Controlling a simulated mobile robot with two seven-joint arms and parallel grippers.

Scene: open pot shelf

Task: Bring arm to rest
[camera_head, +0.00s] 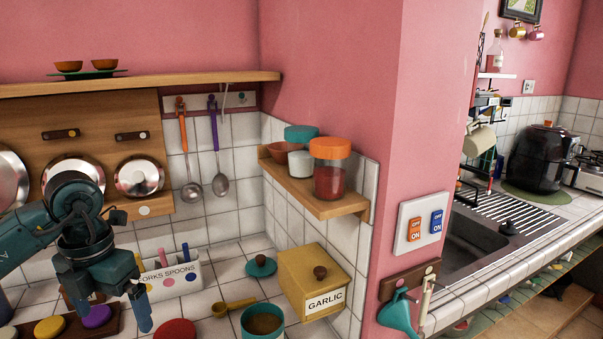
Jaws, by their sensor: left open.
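My left arm comes in from the left edge, dark teal, with its wrist bent downward. My left gripper (112,306) points down over the tiled counter at the lower left. It is open, and I see nothing held between its fingers. It hangs in front of a white forks-and-spoons holder (190,282) and close to a dark tray (72,328) with colored round pieces. I cannot tell whether it touches the tray. My right gripper is not in view.
A yellow garlic box (297,285), a teal bowl (262,325) and a yellow scoop (234,306) stand right of the gripper. Pot lids (139,177) hang on the wooden panel behind. A corner shelf (325,205) with jars juts out. A sink (470,245) is farther right.

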